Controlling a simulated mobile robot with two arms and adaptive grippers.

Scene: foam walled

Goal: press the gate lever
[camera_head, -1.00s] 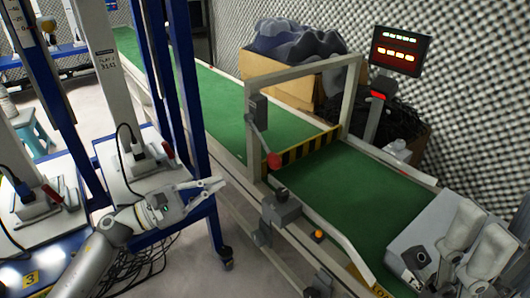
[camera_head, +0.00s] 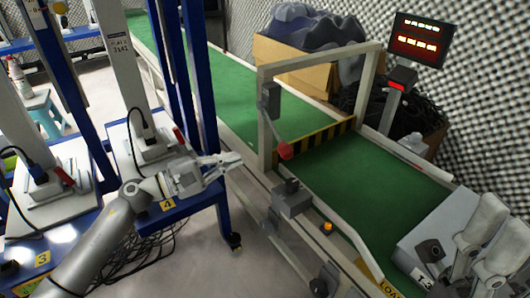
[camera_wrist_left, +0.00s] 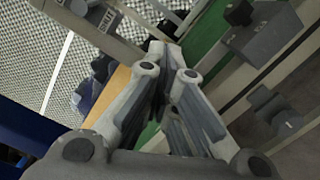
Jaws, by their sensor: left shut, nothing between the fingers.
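The gate lever (camera_head: 277,132) is a thin rod with a red ball at its lower end. It hangs from a grey box on the left post of the gate frame (camera_head: 265,110) over the green conveyor. The yellow-and-black striped gate bar (camera_head: 325,141) lies low across the belt. My left gripper (camera_head: 238,159) is shut and empty, left of the red ball and apart from it. In the left wrist view its closed fingers (camera_wrist_left: 168,75) point toward the conveyor side. I cannot make out the red ball there.
A grey box with a black knob (camera_head: 292,198) and an orange button (camera_head: 328,227) sit on the conveyor's near rail. A blue-framed stand (camera_head: 190,80) is close to my left arm. A display (camera_head: 417,40) stands behind.

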